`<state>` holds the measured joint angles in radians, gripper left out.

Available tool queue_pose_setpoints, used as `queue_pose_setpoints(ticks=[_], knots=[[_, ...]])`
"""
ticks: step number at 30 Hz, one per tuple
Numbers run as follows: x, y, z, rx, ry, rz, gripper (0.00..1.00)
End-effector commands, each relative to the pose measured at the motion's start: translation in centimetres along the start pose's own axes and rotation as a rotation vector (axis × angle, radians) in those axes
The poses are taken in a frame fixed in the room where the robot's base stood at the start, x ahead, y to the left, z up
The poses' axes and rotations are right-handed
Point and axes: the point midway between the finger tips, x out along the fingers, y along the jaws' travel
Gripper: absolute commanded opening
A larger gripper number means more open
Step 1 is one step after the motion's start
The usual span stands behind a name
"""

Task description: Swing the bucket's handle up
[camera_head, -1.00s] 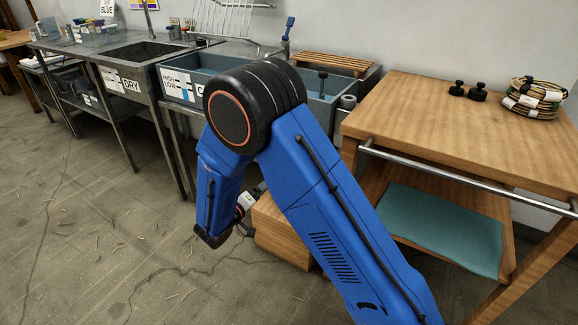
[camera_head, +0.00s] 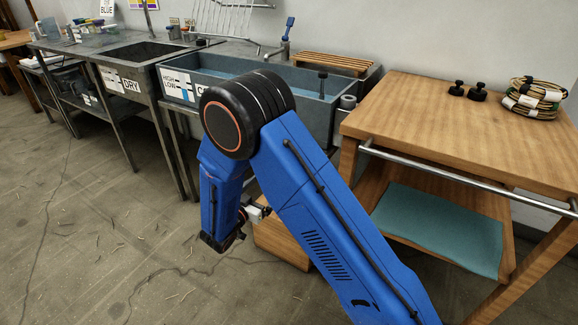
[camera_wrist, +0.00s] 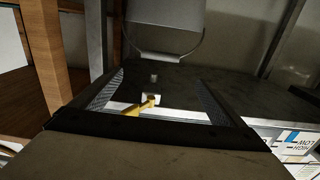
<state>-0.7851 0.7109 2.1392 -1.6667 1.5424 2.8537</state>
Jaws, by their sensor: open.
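In the wrist view, which is upside down, a grey bucket (camera_wrist: 165,14) shows at the top middle, partly cut off by the frame edge. Its thin wire handle (camera_wrist: 160,59) curves out from the bucket's sides, on the side facing my gripper. My gripper (camera_wrist: 162,78) is open, with a textured finger at left and right and no handle between them. The handle appears beyond the fingertips, apart from them. In the head view the bucket is not visible, and my blue arm bends down beside the sink, largely hiding the gripper.
A yellow lever on a small white fitting (camera_wrist: 150,100) shows between the fingers. The long sink (camera_head: 210,66) stands behind my arm. A wooden cart (camera_head: 420,110) with a metal rail (camera_head: 460,176) stands close at right. The floor (camera_head: 90,240) at left is clear apart from scraps.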

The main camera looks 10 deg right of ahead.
Motion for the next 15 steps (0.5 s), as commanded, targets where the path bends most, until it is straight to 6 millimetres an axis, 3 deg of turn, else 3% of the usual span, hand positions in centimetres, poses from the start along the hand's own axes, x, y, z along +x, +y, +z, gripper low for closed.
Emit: queue_pose_setpoints(ticks=[15], knots=[[9.2, 0.1, 0.0, -0.001, 0.000, 0.004, 0.94]])
